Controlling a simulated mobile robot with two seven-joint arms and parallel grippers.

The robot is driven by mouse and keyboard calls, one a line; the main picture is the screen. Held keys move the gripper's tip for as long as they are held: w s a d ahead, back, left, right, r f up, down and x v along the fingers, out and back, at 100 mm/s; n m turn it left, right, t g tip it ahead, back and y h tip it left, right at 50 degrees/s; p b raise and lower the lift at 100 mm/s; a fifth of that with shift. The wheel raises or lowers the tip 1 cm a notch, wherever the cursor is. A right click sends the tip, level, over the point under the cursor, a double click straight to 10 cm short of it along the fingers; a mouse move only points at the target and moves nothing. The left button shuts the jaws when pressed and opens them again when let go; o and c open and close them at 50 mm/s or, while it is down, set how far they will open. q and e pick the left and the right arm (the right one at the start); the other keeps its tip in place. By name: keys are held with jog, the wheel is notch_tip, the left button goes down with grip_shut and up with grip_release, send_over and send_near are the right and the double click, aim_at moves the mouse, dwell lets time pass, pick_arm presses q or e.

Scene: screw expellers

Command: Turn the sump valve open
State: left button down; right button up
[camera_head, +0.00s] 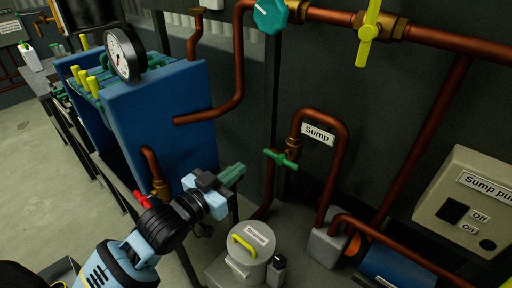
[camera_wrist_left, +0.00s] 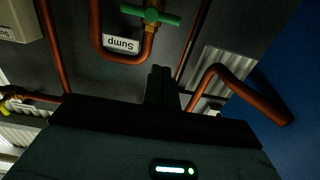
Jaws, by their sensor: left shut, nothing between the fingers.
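The sump valve has a green bar handle (camera_head: 281,159) on a brass body, fitted to a copper pipe beside the white "Sump" label (camera_head: 317,134). In the left wrist view, which is upside down, the green handle (camera_wrist_left: 150,14) is at the top edge, and the label (camera_wrist_left: 121,44) is below it. My left gripper (camera_head: 235,173) is to the left of the handle and a little lower in the head view, apart from it. Its fingers (camera_wrist_left: 160,72) are closed together with nothing between them. My right gripper is in neither view.
A blue filter press (camera_head: 165,105) with a pressure gauge (camera_head: 124,54) stands left of the valve. A grey container with a yellow handle (camera_head: 243,241) sits below my gripper. A yellow valve handle (camera_head: 368,33) and teal knob (camera_head: 270,14) are above. The sump pump box (camera_head: 470,205) is at right.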

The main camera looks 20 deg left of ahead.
pick_arm(q)
jog(key=r, duration=0.1)
send_over(264, 151)
jog(key=s, duration=0.4)
jog(key=shift+w+d+f, duration=0.2)
jog(key=shift+d+f, duration=0.05)
jog(key=shift+f, duration=0.3)
jog(key=shift+w+d+f, duration=0.15)
jog(key=shift+d+f, duration=0.05)
jog(key=shift+f, duration=0.3)
jog(key=shift+w+d+f+b, duration=0.1)
jog(key=shift+f+b, duration=0.1)
jog(key=shift+f, duration=0.15)
jog(key=shift+w+f+b, duration=0.1)
jog(key=shift+f+b, duration=0.05)
jog(key=shift+f, duration=0.2)
jog(key=shift+f+n+p, duration=0.15)
jog(key=shift+n+p, duration=0.15)
jog(key=shift+n, duration=0.2)
